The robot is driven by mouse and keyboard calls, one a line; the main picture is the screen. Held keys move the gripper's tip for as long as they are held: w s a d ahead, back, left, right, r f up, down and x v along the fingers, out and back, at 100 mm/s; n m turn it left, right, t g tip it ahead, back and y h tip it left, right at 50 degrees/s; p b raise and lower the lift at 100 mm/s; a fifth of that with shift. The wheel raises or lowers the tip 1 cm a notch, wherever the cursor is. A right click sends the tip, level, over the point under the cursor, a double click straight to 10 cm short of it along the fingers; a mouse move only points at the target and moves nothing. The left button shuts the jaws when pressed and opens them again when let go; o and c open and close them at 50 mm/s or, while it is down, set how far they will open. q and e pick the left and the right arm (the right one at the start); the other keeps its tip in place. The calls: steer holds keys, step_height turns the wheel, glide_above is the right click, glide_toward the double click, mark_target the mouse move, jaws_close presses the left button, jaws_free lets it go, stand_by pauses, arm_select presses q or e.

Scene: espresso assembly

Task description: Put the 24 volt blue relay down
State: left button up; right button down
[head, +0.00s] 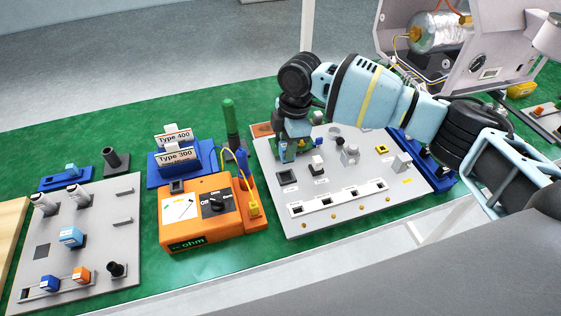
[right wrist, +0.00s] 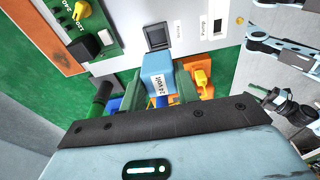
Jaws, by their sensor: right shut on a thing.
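My right gripper (head: 291,140) reaches over the light grey board (head: 350,212) from above. In the right wrist view its green fingers are shut on the light blue relay (right wrist: 157,68), whose white label reads 24 volt. The relay also shows low under the gripper in the head view (head: 287,153). A dark square socket (right wrist: 157,36) lies just beyond the relay in the right wrist view; the board's left socket (head: 287,177) shows empty in the head view. I cannot tell if the relay touches the board. My left gripper is not in view.
The orange ohm meter (head: 208,218) stands left of the board, with a blue Type 300/400 holder (head: 155,176) behind it. Another grey board (head: 110,255) at far left holds several coloured blocks. A green circuit board (right wrist: 85,22) is close to the gripper.

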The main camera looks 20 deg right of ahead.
steer(key=shift+s+d+r+m, duration=0.25)
steer(key=shift+s+r+m, duration=0.1)
steer(key=shift+m, duration=0.45)
steer(key=s+d+r+m, duration=0.2)
steer(key=s+r+m, duration=0.1)
steer(key=m, duration=0.5)
steer(key=s+d+r+m+t+h, duration=0.1)
steer(key=s+d+r+m, duration=0.2)
steer(key=s+m, duration=0.2)
steer(key=shift+m, duration=1.8)
